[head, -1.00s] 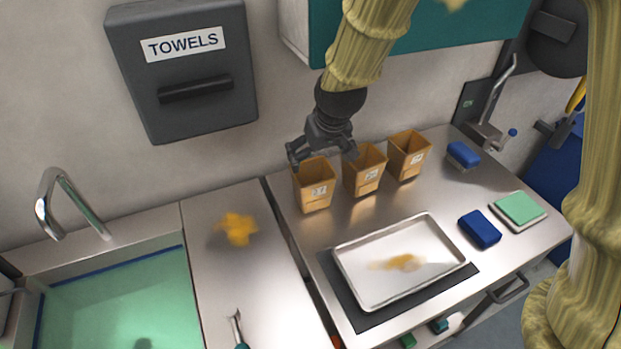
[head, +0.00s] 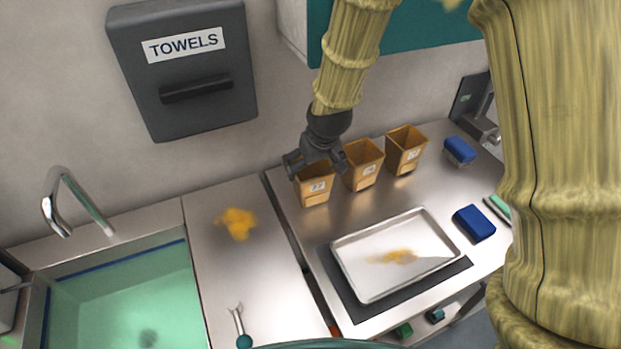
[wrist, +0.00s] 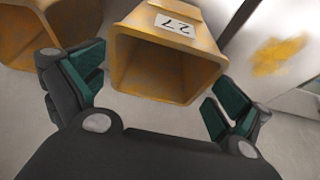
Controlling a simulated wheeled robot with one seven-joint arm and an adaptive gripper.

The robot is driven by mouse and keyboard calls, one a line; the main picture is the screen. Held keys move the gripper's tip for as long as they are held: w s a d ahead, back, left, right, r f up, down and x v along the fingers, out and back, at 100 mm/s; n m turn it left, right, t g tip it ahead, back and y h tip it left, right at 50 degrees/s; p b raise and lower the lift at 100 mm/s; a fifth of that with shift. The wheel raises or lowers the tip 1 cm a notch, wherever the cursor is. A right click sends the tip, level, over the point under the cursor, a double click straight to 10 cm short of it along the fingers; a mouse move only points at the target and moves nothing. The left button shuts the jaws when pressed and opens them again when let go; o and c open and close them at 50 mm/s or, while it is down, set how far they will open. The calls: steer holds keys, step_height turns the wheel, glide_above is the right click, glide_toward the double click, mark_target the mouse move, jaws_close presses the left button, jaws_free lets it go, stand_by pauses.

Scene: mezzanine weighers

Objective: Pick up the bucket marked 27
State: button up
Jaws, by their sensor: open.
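The bucket marked 27 (head: 315,192) is an orange, square, tapered bucket, the leftmost of three in the head view. In the wrist view the bucket marked 27 (wrist: 168,60) shows its open mouth and its label. My gripper (head: 317,166) is open over the top of this bucket in the head view. In the wrist view my gripper's green-padded fingers (wrist: 155,100) stand apart, one on each side of the bucket's rim. I see no clear contact between the fingers and the bucket.
Two similar orange buckets stand to its right, a middle one (head: 363,166) and a right one (head: 405,150). A metal tray (head: 345,250) with a yellow-brown smear lies in front. The wall and towel dispenser (head: 185,65) are behind. A yellow spill (head: 238,223) lies to the left.

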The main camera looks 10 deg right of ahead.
steer(key=shift+p+x, duration=0.4)
steer(key=shift+x, duration=1)
steer(key=c, duration=1)
steer(key=shift+c, duration=0.6)
steer(key=shift+r, duration=0.15)
